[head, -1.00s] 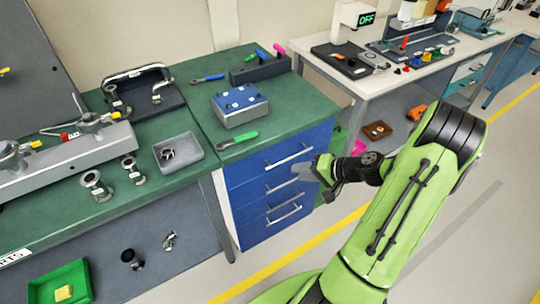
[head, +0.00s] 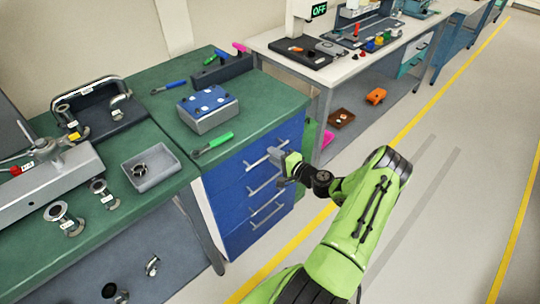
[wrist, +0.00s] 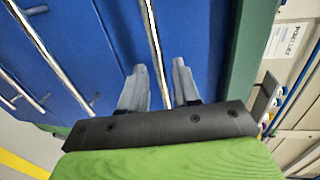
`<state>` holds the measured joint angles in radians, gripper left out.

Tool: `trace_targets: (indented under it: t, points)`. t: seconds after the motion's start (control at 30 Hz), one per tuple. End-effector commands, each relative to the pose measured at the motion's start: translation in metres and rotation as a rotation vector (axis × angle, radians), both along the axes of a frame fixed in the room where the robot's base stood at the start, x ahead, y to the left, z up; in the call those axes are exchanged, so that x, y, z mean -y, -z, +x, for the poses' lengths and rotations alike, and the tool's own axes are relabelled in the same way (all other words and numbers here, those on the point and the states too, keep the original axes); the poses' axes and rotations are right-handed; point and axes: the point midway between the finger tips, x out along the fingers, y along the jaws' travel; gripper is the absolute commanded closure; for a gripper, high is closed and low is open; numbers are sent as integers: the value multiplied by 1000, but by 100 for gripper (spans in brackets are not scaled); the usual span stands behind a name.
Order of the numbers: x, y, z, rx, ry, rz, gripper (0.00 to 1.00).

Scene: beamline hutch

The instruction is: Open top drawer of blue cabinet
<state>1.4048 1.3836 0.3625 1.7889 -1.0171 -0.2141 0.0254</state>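The blue cabinet (head: 231,203) stands under the right end of the green bench, its drawers stacked and looking closed. Its top drawer handle (head: 256,160) is a silver bar just below the bench edge. My gripper (head: 280,165) is at the right part of this handle. In the wrist view my gripper (wrist: 160,84) has its two grey fingers apart. The top handle (wrist: 153,40) runs between them, with a gap visible on either side. Whether the fingers reach past the bar in depth is hard to tell. Lower handles (wrist: 45,48) show to the left there.
The green bench top (head: 262,103) carries a blue-topped box (head: 208,108), a green-handled tool (head: 213,143) and a grey tray (head: 151,168). A white table (head: 333,76) stands at the back right. The floor (head: 440,230) to the right is clear.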

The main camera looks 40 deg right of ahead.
Motion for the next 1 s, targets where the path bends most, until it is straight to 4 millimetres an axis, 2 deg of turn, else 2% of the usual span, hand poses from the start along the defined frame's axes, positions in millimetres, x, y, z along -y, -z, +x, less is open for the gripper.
trace_targets:
  t: [0.03, 0.17, 0.43, 0.63, 0.67, 1.0]
  points:
    - [-1, 3, 9, 2, -2, -1, 69]
    - [-1, 5, 22, 0, 0, -1, 69]
    - [-1, 5, 25, 0, 0, 0, 69]
    - [-1, 5, 25, 0, 0, 0, 98]
    - [-1, 5, 25, 0, 0, 0, 100]
    - [-1, 5, 24, -1, -1, 0, 100]
